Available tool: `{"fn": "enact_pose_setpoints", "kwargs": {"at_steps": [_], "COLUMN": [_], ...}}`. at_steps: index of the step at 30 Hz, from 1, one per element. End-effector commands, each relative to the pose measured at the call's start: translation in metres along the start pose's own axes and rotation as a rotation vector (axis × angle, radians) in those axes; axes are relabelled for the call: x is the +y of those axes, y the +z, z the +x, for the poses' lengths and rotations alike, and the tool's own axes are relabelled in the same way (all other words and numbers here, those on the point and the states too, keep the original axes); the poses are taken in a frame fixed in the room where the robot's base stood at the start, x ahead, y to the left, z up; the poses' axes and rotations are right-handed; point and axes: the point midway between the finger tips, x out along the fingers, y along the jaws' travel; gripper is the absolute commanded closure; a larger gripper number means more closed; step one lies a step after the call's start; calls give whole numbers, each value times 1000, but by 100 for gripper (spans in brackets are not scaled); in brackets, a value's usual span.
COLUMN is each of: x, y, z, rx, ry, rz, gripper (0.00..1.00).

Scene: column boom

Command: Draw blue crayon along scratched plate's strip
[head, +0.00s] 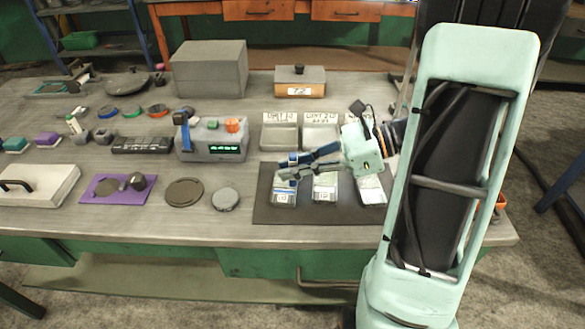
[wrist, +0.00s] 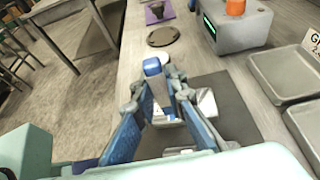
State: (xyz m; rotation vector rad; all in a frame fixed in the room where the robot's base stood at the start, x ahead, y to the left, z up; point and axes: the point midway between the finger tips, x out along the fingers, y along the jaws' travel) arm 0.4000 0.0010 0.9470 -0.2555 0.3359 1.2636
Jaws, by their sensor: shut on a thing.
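My gripper (head: 284,170) is over the leftmost of several small metal plates on a dark mat (head: 262,212). In the wrist view, its blue fingers (wrist: 157,84) are shut on an upright crayon (wrist: 153,68) with a blue top and a pale body. The leftmost plate (head: 284,198) lies partly under the fingers. A middle plate (head: 325,190) and a right plate (head: 371,190) lie beside it. I cannot tell which plate is scratched. The crayon's lower end is hidden, so I cannot tell whether it touches the plate.
Labelled grey trays (head: 280,135) stand behind the mat. A grey device with a green display (head: 212,140) stands to their left. A dark round disc (head: 184,192) and a lighter disc (head: 225,199) lie left of the mat. The table's front strip is clear.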

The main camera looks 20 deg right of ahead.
Motion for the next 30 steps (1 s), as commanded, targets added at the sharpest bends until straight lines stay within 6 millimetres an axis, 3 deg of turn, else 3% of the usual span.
{"fn": "enact_pose_setpoints", "kwargs": {"at_steps": [16,30], "x": [0,0], "y": [48,52], "z": [-20,-21], "rx": [0,0], "ry": [11,12], "rz": [-2,-2], "gripper": [100,100]}}
